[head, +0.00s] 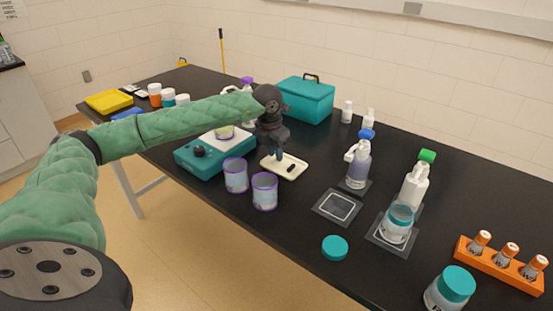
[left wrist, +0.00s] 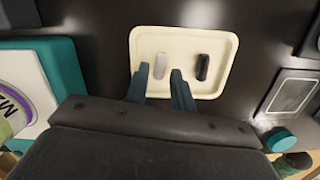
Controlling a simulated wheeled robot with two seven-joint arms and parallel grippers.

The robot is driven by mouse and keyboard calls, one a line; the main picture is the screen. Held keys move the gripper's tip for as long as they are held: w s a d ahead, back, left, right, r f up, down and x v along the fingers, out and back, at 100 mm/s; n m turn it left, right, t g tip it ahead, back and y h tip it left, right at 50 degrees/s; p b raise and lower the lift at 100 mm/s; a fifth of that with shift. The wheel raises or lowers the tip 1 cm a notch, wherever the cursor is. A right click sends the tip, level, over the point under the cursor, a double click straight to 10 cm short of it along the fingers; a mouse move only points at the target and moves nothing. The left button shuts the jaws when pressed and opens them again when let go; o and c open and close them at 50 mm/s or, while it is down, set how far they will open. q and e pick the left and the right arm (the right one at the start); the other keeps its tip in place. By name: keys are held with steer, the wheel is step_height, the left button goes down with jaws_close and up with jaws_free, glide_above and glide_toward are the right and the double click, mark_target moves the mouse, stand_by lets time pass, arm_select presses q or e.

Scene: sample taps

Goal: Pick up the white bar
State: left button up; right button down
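The white bar (left wrist: 160,64) lies on a cream tray (left wrist: 146,35), left of a black bar (left wrist: 202,67) in the left wrist view. My left gripper (left wrist: 160,72) is open, with one dark finger on each side of the white bar's near end. The fingers look apart from the bar; how far above the tray they are, I cannot tell. In the head view, the left gripper (head: 278,156) points down over the far left part of the tray (head: 285,176) and hides the white bar. The black bar (head: 291,168) shows there. My right gripper is not in view.
A teal device (head: 193,160) with a white top stands left of the tray. Two purple-rimmed cups (head: 236,175) stand in front. A teal box (head: 306,99) is behind. Bottles, jars and an orange rack (head: 500,263) are to the right.

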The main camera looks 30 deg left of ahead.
arm_select(q)
steer(key=shift+w+f, duration=0.15)
steer(key=shift+f, duration=0.7)
jaws_close()
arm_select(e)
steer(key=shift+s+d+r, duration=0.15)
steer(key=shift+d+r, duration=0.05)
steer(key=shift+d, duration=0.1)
arm_select(q)
steer(key=shift+r, duration=0.1)
